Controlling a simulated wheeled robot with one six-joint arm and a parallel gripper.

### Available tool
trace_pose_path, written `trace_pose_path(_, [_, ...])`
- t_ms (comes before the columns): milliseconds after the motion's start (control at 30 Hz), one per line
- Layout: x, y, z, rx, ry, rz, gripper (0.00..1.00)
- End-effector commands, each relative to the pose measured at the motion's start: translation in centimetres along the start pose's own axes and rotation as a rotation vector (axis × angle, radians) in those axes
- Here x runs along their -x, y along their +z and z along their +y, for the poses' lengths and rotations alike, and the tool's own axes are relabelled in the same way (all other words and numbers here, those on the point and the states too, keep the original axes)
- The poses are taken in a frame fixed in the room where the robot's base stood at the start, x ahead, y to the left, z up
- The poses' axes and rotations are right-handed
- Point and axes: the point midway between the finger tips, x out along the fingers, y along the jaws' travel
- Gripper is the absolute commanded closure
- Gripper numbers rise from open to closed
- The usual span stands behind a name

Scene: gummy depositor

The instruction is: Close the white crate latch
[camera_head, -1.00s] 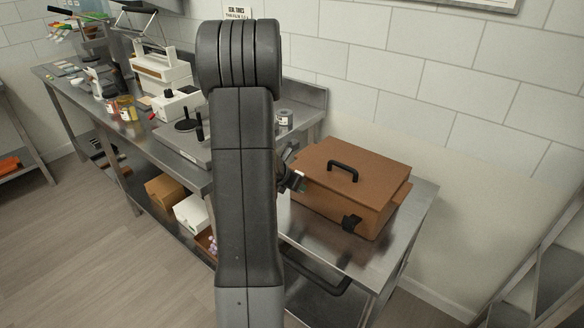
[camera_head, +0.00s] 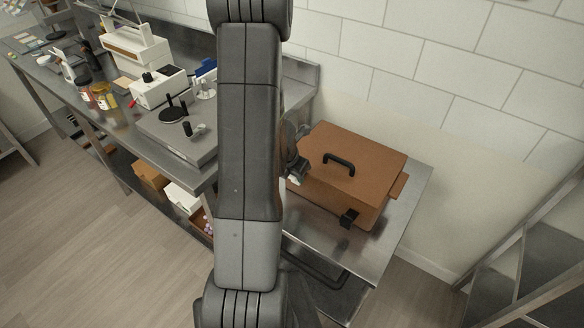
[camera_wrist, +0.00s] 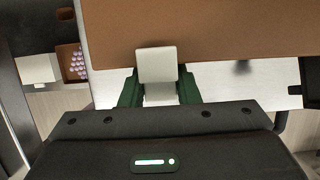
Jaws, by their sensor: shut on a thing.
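The brown crate (camera_head: 380,179) with a black handle on its lid stands on a steel table, its lid down. The white crate latch (camera_wrist: 157,64) is a small pale plate at the crate's edge in the wrist view, overlapping the brown surface (camera_wrist: 225,30). My gripper (camera_wrist: 158,90) has its green fingers on either side of the latch's lower part and is shut on it. In the head view my gripper (camera_head: 297,170) is at the crate's left side, partly hidden by my arm. A black latch (camera_head: 348,218) is on the crate's front side.
A long steel counter (camera_head: 185,150) with machines and jars runs along the left. White and brown boxes sit on its lower shelf. A metal rack (camera_head: 520,235) stands at the right. The steel table (camera_head: 400,232) has bare room right of the crate.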

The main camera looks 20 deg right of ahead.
Motion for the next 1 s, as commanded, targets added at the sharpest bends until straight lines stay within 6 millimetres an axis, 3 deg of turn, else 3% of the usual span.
trace_pose_path(300, [-0.1,-0.1,-0.1,0.0,-0.001,0.003,1.0])
trace_pose_path(333, [-0.1,-0.1,-0.1,0.0,-0.001,0.003,0.69])
trace_pose_path(433, [-0.1,-0.1,-0.1,0.0,-0.001,0.003,0.5])
trace_pose_path(767, [0.2,0.0,0.0,0.0,0.0,0.002,0.49])
trace_pose_path(1000, [3.3,0.1,0.0,0.0,0.001,0.001,0.49])
